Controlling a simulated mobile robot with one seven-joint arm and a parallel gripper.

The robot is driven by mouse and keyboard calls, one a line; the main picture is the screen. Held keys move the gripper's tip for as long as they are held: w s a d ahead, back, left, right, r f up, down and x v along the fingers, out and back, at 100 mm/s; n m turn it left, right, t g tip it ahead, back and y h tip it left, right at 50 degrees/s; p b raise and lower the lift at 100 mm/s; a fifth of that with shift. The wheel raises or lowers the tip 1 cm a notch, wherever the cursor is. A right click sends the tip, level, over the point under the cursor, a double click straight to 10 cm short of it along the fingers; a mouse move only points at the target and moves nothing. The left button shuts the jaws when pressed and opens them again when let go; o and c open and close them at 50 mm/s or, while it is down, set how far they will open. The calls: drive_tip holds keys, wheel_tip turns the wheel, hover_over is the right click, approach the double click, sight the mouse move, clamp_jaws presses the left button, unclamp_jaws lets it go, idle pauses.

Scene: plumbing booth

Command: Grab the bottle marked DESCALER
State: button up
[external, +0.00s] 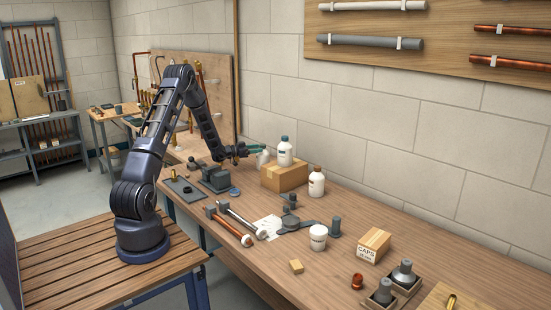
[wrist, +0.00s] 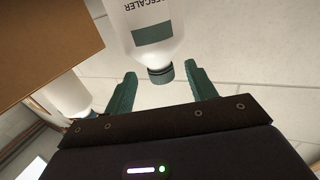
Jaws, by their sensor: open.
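The white bottle marked DESCALER (wrist: 152,25) appears upside down in the wrist view, with a green label block and dark cap. The cap lies between the fingertips of my gripper (wrist: 161,72), which is open; no grip shows, and the depth gap is hard to judge. In the external view my gripper (external: 257,149) is at the left of the cardboard box, by a white bottle (external: 263,159) partly hidden behind it. That appears to be the DESCALER bottle; its label cannot be read there.
A white bottle with a blue cap (external: 285,153) stands on the cardboard box (external: 286,178). The block wall (external: 320,120) is close behind.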

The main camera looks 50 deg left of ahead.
sight(263, 147)
drive_tip(key=x, duration=0.4)
drive_tip(key=shift+r, duration=0.1)
clamp_jaws()
